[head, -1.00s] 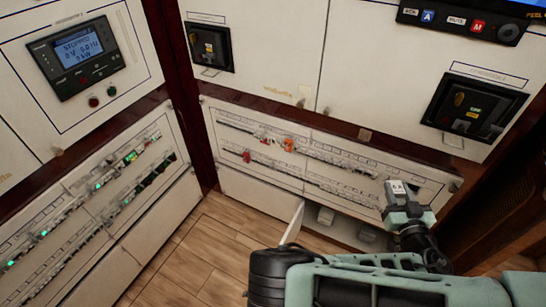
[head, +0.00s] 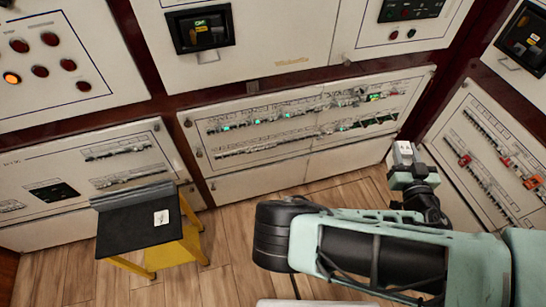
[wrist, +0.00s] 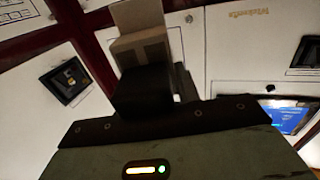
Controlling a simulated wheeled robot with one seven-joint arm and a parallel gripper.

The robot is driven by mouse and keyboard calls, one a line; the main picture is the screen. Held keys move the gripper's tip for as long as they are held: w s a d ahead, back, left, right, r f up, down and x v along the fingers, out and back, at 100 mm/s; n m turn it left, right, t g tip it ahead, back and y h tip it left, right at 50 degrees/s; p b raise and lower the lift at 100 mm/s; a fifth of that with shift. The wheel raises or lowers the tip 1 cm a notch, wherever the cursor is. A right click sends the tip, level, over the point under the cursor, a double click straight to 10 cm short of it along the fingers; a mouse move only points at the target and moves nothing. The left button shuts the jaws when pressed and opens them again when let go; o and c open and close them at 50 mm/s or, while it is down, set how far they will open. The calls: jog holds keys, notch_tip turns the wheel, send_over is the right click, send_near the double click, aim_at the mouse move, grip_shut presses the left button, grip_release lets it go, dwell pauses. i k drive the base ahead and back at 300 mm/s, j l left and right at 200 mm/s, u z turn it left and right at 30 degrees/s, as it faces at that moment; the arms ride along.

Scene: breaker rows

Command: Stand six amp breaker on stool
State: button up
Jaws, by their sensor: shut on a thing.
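My gripper (head: 404,170) is shut on a small pale breaker (head: 403,151), held up at the right of the head view. In the wrist view the breaker (wrist: 142,50) sticks out beyond the dark jaws (wrist: 145,90); its rating cannot be read. The stool (head: 130,230) stands on the floor at the lower left of the head view, well apart from my gripper. It has a flat black top, a raised grey back edge and yellow legs.
White panels with breaker rows (head: 290,115) line the back wall behind the stool. Another panel with red and orange pieces (head: 495,165) stands at the right, near my gripper. Wooden floor (head: 235,235) is clear between the stool and my arm.

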aim_at(114, 238)
jog(key=i+j+u, duration=0.2)
jog(key=u, duration=0.3)
jog(key=i+j+u, duration=0.15)
jog(key=u, duration=0.3)
jog(key=i+u, duration=0.3)
jog(key=u, duration=0.2)
jog(key=i+u, duration=0.25)
jog(key=u, duration=0.25)
jog(key=i+l+u, duration=0.15)
jog(key=u, duration=0.35)
jog(key=i+l, duration=0.05)
